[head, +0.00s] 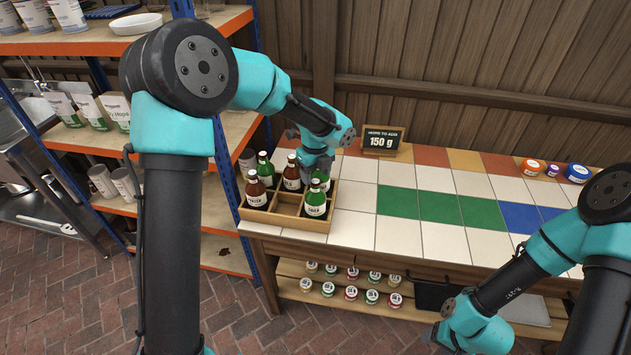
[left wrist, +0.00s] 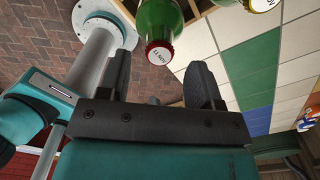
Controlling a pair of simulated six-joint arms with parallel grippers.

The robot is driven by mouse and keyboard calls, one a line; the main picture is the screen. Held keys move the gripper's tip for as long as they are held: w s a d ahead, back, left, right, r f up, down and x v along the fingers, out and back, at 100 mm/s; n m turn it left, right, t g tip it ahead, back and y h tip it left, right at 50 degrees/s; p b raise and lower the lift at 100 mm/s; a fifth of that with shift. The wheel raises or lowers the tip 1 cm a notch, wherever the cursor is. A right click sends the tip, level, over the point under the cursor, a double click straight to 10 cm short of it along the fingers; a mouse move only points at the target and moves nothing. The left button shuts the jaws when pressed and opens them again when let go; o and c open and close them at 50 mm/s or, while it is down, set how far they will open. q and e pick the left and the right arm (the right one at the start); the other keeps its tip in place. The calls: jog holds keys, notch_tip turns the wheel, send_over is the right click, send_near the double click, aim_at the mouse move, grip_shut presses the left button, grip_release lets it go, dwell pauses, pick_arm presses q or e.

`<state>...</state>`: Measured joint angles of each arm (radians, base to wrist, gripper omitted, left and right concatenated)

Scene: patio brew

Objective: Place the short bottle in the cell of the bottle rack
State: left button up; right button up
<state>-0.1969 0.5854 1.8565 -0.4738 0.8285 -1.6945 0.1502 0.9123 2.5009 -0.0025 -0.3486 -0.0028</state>
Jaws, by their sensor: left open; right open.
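The wooden bottle rack (head: 284,222) stands at the left end of the tiled counter. It holds brown and green bottles; its front middle cell looks empty. A green bottle (head: 315,203) is in the front right cell, another green one (head: 321,182) behind it. I cannot tell which bottle is the short one. My left gripper (head: 312,178) is open above the rack's right side. In the left wrist view, a green bottle (left wrist: 157,18) with a red-rimmed white cap shows between and beyond its open fingers. My right gripper (head: 438,338) is low at the bottom edge, away from the rack.
A sign reading 150 g (head: 383,140) stands behind the rack. Several colourful round containers (head: 553,170) sit at the far right of the counter. The tiles between are clear. Small jars (head: 351,293) stand on the shelf below. A shelving unit (head: 160,45) is at left.

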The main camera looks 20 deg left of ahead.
pick_arm(q)
notch_tip(320, 180, up, 8)
